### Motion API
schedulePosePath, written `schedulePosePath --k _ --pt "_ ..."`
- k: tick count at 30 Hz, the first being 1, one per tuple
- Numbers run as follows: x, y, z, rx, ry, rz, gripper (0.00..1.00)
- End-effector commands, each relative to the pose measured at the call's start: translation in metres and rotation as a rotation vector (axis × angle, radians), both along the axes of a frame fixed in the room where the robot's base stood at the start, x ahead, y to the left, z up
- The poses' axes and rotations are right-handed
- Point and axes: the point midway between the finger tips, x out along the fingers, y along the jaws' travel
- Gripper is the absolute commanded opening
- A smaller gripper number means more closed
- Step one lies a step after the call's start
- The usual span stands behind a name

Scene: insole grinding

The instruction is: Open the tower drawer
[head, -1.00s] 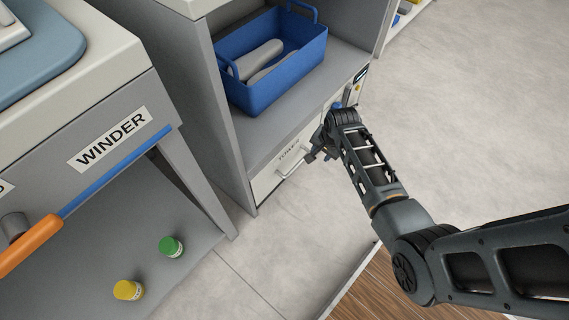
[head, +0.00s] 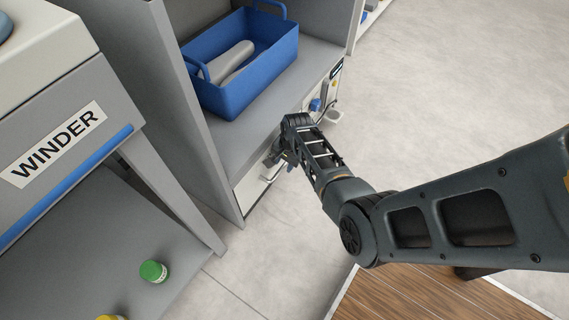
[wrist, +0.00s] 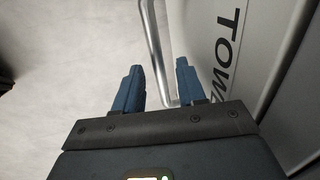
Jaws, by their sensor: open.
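The tower drawer (head: 248,196) is a pale front panel low in the grey cabinet, below the open shelf, and looks shut. In the wrist view its front (wrist: 235,75) carries large dark letters, partly cut off, reading "TOW". Its metal bar handle (wrist: 157,50) runs up the middle of the wrist view. My gripper (wrist: 160,82) is open, with its two blue fingers on either side of the handle's lower end; I cannot tell whether they touch it. In the head view my gripper (head: 280,157) is at the drawer front, and my wrist hides part of the label.
A blue basket (head: 240,75) with grey insole-like pieces stands on the shelf above the drawer. The winder (head: 55,145) is at the left, with a green-capped jar (head: 153,271) below it. The floor (head: 440,80) to the right is clear.

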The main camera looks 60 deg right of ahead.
Motion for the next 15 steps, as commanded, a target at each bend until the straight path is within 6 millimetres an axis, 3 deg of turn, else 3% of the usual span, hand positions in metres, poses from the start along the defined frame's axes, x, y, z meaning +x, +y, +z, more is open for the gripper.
schedulePosePath --k 6,15 --pt "0.0002 -0.0001 0.0002 0.0 0.0 0.0 0.4" --pt "0.0001 0.0 0.0002 -0.001 0.0 0.0 0.11"
